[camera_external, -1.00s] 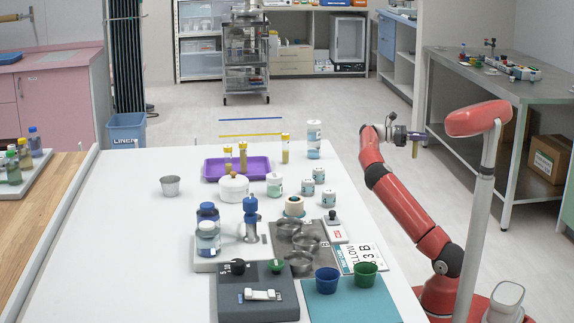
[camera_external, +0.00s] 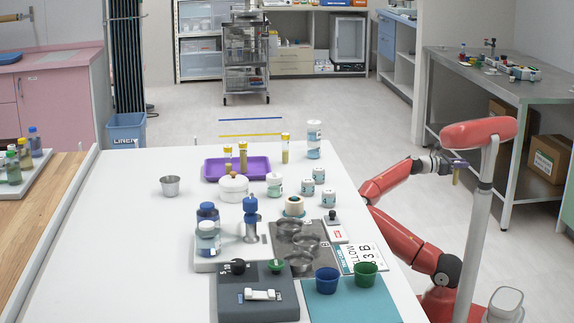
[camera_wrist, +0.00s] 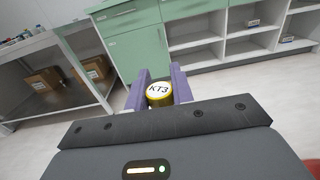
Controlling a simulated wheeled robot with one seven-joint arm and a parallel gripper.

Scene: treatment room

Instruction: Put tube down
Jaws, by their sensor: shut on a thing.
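My gripper (camera_external: 457,162) is at the right of the external view, off the right side of the white table and in front of the grey side bench. Its purple fingers are shut on a yellowish tube (camera_external: 456,176), which hangs down from them over the floor. In the wrist view the tube's yellow cap (camera_wrist: 159,93), marked KT3, sits between the two fingers. The tube's body is hidden below the cap there. Other yellow-capped tubes stand at a purple tray (camera_external: 209,170), and one tube (camera_external: 285,148) stands on the white table beside it.
The white table (camera_external: 130,240) holds jars, bowls, cups and a grey scale, with free room on its left half. A grey bench (camera_external: 535,92) stands right of the arm, with small items on top and cardboard boxes (camera_external: 550,158) below. Green cabinets (camera_wrist: 135,50) show in the wrist view.

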